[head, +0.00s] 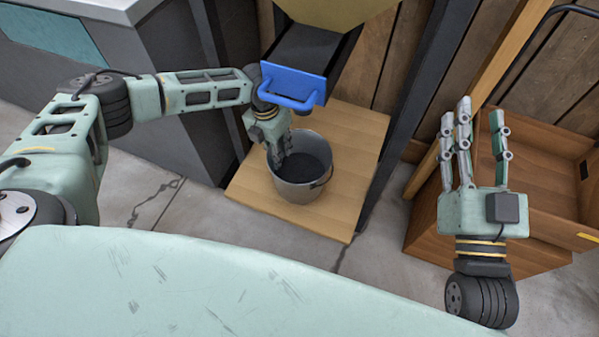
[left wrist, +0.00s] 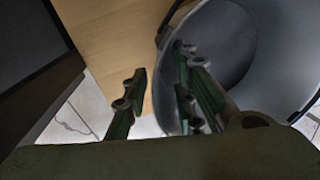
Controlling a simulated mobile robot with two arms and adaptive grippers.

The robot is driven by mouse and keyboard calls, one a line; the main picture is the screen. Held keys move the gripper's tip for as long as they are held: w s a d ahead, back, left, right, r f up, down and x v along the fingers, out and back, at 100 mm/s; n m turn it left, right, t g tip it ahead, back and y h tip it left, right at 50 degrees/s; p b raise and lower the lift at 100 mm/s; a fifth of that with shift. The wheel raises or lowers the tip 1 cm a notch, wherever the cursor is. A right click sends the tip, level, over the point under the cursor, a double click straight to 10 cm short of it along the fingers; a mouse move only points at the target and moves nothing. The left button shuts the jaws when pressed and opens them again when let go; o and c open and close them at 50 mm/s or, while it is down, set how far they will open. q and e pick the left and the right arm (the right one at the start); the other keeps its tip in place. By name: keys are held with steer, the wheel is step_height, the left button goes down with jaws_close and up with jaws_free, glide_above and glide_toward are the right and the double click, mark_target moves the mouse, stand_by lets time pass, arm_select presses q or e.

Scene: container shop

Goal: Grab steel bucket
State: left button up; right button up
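The steel bucket (head: 301,190) stands upright on a wooden board and has a dark inside. My left gripper (head: 284,154) is at its left rim, fingers pointing down. In the left wrist view, the bucket (left wrist: 285,50) fills the right side. There my left gripper (left wrist: 162,80) is open, with one finger outside over the board and two fingers at or inside the rim. A gap shows between the fingers. Whether any finger touches the wall I cannot tell. My right gripper (head: 474,130) is open and empty, fingers up, well right of the bucket.
The wooden board (head: 342,215) lies under the bucket. A blue handle part (head: 292,87) hangs on a dark chute just above my left gripper. Dark posts stand on both sides. A wooden box (head: 530,160) is behind my right gripper. A grey cabinet (head: 165,85) stands left.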

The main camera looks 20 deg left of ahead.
arm_select(q)
jaws_close()
steer(key=shift+a, duration=0.1)
stand_by(0.3)
steer(key=shift+w+r, duration=0.1)
steer(key=shift+r, duration=0.1)
